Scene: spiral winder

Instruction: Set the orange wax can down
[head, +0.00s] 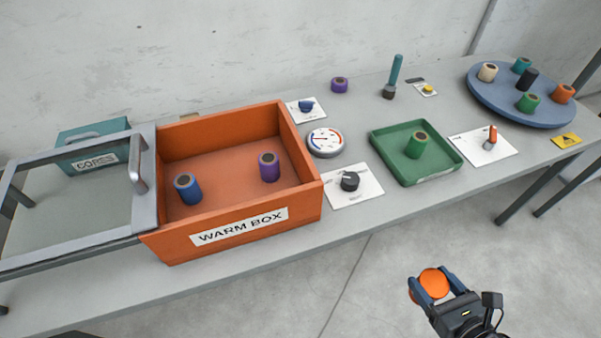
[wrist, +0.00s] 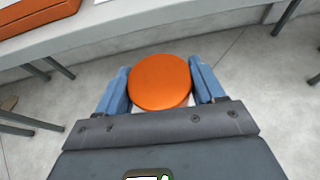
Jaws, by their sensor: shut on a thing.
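The orange wax can (head: 433,282) is between the blue fingers of my gripper (head: 432,285) at the lower right of the head view. My gripper is shut on it. The can is held in the air in front of the table's near edge, over the floor. In the wrist view the can (wrist: 160,82) shows as a round orange top between both fingers (wrist: 160,88). Its lower part is hidden there.
The grey table (head: 395,215) holds an open orange warm box (head: 170,245) with two cans, a green tray (head: 440,178) with a green can, and a blue turntable (head: 490,98) with several cans. Dials and switches sit between. Bare tabletop shows along the front edge.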

